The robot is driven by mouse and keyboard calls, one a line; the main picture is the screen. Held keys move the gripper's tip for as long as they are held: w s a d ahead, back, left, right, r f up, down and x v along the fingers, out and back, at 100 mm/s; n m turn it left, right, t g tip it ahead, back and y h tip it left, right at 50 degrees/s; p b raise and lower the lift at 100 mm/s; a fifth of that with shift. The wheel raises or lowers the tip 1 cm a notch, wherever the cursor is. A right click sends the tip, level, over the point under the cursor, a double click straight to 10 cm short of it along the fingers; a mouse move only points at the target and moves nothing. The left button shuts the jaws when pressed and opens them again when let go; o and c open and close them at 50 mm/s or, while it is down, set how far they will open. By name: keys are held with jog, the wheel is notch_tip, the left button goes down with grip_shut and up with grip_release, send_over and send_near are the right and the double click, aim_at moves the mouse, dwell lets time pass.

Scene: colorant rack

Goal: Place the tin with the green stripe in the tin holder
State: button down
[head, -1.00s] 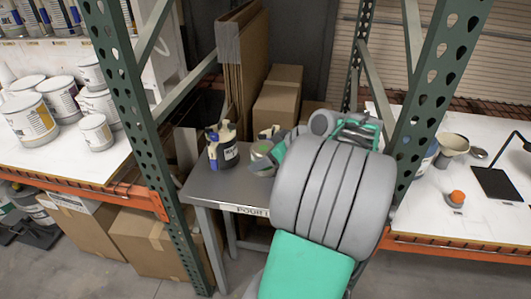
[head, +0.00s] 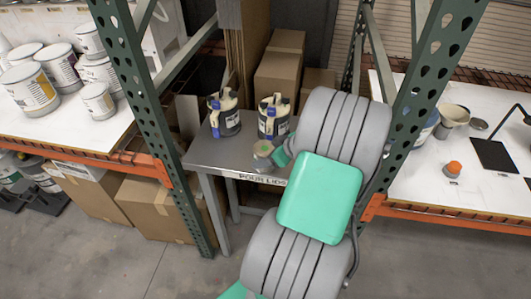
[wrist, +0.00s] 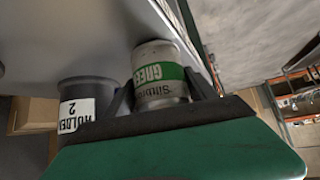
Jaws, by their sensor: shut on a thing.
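The tin with the green stripe (wrist: 158,58) is pale, with a green band, and sits between the fingers of my gripper (wrist: 160,94) in the wrist view. In the head view the tin (head: 263,149) is near the front edge of the grey table (head: 205,159), and my gripper (head: 275,157) is shut on it, partly hidden by my arm. A dark round holder with a white "HOLDER 2" label (wrist: 80,103) is just left of the tin in the wrist view, apart from it. I cannot tell whether the tin touches the table.
Two dark containers with cream and blue tops, one left (head: 224,117) and one right (head: 273,119), stand on the table. Green rack posts (head: 150,130) rise on both sides. White shelves hold several tins (head: 28,88) at left and a lamp (head: 493,157) at right.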

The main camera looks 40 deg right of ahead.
jog(key=shift+f, duration=0.15)
jog(key=c, duration=0.6)
grip_release()
jog(key=shift+o, duration=0.2)
jog(key=shift+s+r, duration=0.1)
jog(key=shift+r, duration=0.15)
jog(key=b+v, duration=0.3)
jog(key=v, duration=0.8)
jog(key=w+a+r+g, duration=0.1)
jog(key=w+a+g, duration=0.1)
jog(key=a, duration=1)
jog(key=w+a+r+m+g+h, duration=0.1)
jog(key=a+g, duration=0.1)
jog(key=a, duration=1)
jog(key=shift+w+a+r+m+h, duration=0.25)
jog(key=shift+w+a+m+h, duration=0.05)
jog(key=shift+w+a, duration=0.1)
jog(key=shift+m+h, duration=0.4)
jog(key=shift+m, duration=0.3)
jog(key=s+a, duration=0.2)
jog(key=a, duration=0.1)
jog(key=s+a, duration=0.1)
jog(key=shift+s+a+r, duration=0.25)
jog(key=shift+s+a, duration=0.05)
jog(key=shift+a, duration=0.05)
jog(key=shift+c, duration=0.2)
